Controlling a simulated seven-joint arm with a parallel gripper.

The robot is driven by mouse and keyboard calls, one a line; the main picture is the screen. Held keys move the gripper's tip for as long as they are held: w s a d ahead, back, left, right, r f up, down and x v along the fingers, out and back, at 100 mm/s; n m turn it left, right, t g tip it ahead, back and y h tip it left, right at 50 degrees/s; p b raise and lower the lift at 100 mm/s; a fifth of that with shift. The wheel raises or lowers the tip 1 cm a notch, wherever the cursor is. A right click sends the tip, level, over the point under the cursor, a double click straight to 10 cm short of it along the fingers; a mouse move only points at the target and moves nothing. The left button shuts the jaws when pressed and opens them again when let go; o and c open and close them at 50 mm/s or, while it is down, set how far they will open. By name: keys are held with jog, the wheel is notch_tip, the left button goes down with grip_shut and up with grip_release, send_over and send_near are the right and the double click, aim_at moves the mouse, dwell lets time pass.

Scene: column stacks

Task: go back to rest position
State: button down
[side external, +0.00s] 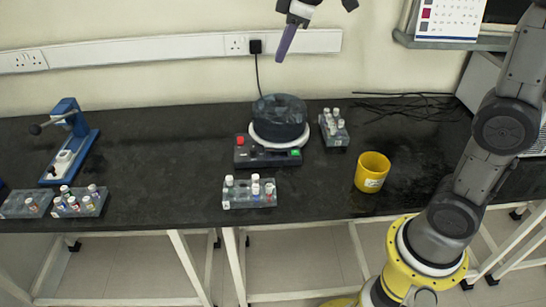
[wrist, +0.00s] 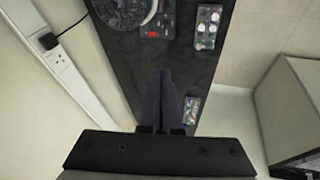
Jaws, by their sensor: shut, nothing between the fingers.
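My gripper (side external: 287,42) is high above the bench at the top middle of the side view, well clear of everything below it. Its dark purple fingers point down and lie together, shut and empty. In the wrist view the closed fingers (wrist: 166,100) reach out over the dark bench top. The upper part of the gripper and part of the arm are cut off by the top edge of the side view.
A black bench (side external: 200,170) carries a round dark device (side external: 279,118) with a white base, clear racks of small vials (side external: 250,194), (side external: 335,128), (side external: 79,204), a yellow cup (side external: 372,172) and a blue press (side external: 72,135). The air around my gripper is free.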

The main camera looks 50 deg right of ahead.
jog(key=s+m+t, duration=0.2)
jog(key=s+m, duration=0.1)
jog(key=s, duration=1.4)
jog(key=s+f+m+g, duration=0.1)
jog(key=s+f+m, duration=0.3)
jog(key=s+f, duration=0.3)
notch_tip(320, 180, down, 2)
jog(key=shift+s+a+f+m, duration=0.15)
jog(key=shift+s+a+m, duration=0.05)
jog(key=shift+m, duration=0.1)
